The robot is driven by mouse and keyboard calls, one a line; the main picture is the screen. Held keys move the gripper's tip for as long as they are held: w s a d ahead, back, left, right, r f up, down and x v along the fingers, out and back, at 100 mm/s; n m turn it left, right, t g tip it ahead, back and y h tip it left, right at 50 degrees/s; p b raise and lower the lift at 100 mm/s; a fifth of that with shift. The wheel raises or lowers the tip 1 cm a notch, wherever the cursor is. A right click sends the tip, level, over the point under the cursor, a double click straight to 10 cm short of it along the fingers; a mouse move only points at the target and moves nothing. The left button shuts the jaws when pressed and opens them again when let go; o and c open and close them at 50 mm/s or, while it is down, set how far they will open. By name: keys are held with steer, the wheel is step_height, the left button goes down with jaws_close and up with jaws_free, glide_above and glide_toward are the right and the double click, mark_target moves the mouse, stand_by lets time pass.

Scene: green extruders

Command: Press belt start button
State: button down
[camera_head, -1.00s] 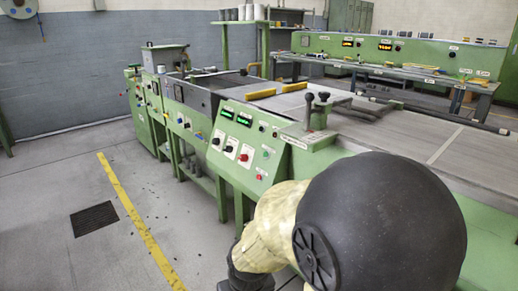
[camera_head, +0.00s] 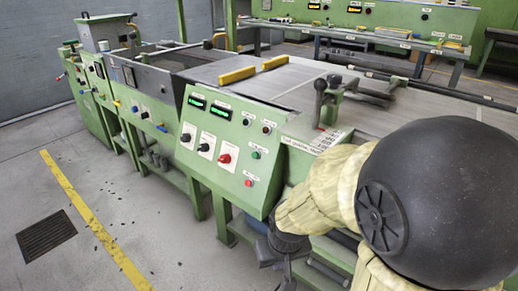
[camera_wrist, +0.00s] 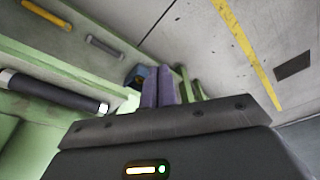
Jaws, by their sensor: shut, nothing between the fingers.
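The sloped green control panel (camera_head: 230,150) stands in the middle of the head view. It carries a green button (camera_head: 255,155), a red button (camera_head: 249,183) below it, a red knob (camera_head: 224,158) and two black knobs at left. Their labels are too small to read, so I cannot tell which is the belt start. My gripper (camera_head: 279,266) is low, right of and below the panel's lower edge, apart from the buttons. In the wrist view its two fingers (camera_wrist: 158,88) are together and empty. The panel's buttons do not show there.
My arm covers the right front of the machine. The belt bed (camera_head: 310,85) with yellow bars and a lever handle (camera_head: 325,100) lies behind the panel. In the wrist view, a green frame with dark cylinders (camera_wrist: 50,92) is close at left. The floor at left is open.

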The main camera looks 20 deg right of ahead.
mark_target(254, 155)
steer(key=w+a+r+n+t+h+p, duration=0.1)
steer(key=w+a+r+n+h+p, duration=0.2)
steer(key=p, duration=0.7)
steer(key=w+a+r+n+t+h+p, duration=0.2)
steer(key=w+a+r+n+h+p, duration=0.2)
steer(key=w+r+n+p, duration=0.3)
steer(key=w+a+r+n+t+h+p, duration=0.2)
steer(key=w+a+r+n+h+p, duration=0.2)
steer(key=w+n+p, duration=0.7)
steer(key=r+n+p, duration=0.1)
steer(key=n+p, duration=0.1)
steer(key=n, duration=0.2)
steer(key=shift+w+r, duration=0.15)
steer(key=shift+w, duration=0.25)
steer(key=shift+d, duration=0.1)
steer(key=p+x, duration=0.1)
steer(key=x, duration=1.2)
steer(key=shift+w+d+r+p, duration=0.1)
steer(key=shift+w+p, duration=0.2)
steer(key=shift+w+d, duration=0.2)
steer(key=shift+w, duration=0.05)
